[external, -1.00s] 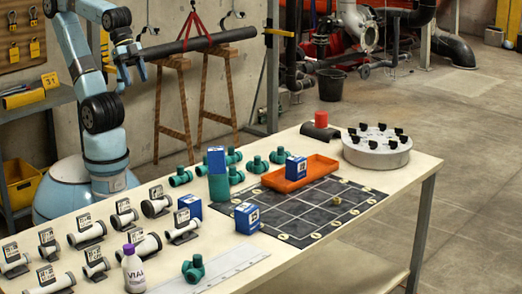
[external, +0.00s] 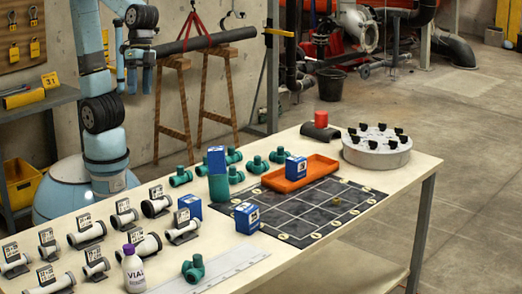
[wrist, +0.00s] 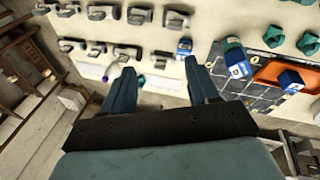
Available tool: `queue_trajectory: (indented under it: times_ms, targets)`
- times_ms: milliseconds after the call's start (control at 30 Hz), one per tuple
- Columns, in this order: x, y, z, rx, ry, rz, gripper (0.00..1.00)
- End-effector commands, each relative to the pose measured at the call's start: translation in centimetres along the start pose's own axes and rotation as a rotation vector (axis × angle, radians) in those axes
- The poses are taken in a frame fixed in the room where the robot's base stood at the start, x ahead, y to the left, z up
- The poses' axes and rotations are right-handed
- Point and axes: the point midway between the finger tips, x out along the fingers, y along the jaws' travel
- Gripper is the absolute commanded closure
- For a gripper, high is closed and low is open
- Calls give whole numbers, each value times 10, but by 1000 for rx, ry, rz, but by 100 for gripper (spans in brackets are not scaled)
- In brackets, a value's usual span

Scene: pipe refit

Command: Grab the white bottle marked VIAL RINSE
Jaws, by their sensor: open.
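The white bottle with a purple cap, marked VIAL (external: 134,272), stands upright at the near edge of the table in the external view. Only part of its label can be read. In the wrist view the bottle (wrist: 117,64) appears small and distant, just beyond the left fingertip. My gripper (external: 139,91) hangs pointing down behind the table, well above and apart from the bottle. In the wrist view my gripper (wrist: 159,67) has its two fingers spread with nothing held between them.
White pipe fittings with dark tags (external: 87,233) stand left of and behind the bottle. A green tee fitting (external: 193,268) and a pale ruler strip (external: 222,268) lie to its right. Blue boxes (external: 247,217), a dark grid mat (external: 290,213) and an orange tray (external: 301,173) are farther right.

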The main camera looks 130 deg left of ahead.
Motion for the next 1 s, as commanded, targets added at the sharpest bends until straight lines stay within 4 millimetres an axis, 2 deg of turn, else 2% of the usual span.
queue_trajectory:
  times_ms: [100, 467, 1000]
  targets:
    - [16, 20, -23, -55, -69, 34, 40]
    - [70, 77, -86, -229, -279, 142, 40]
    - [174, 147, -169, -503, -632, 310, 40]
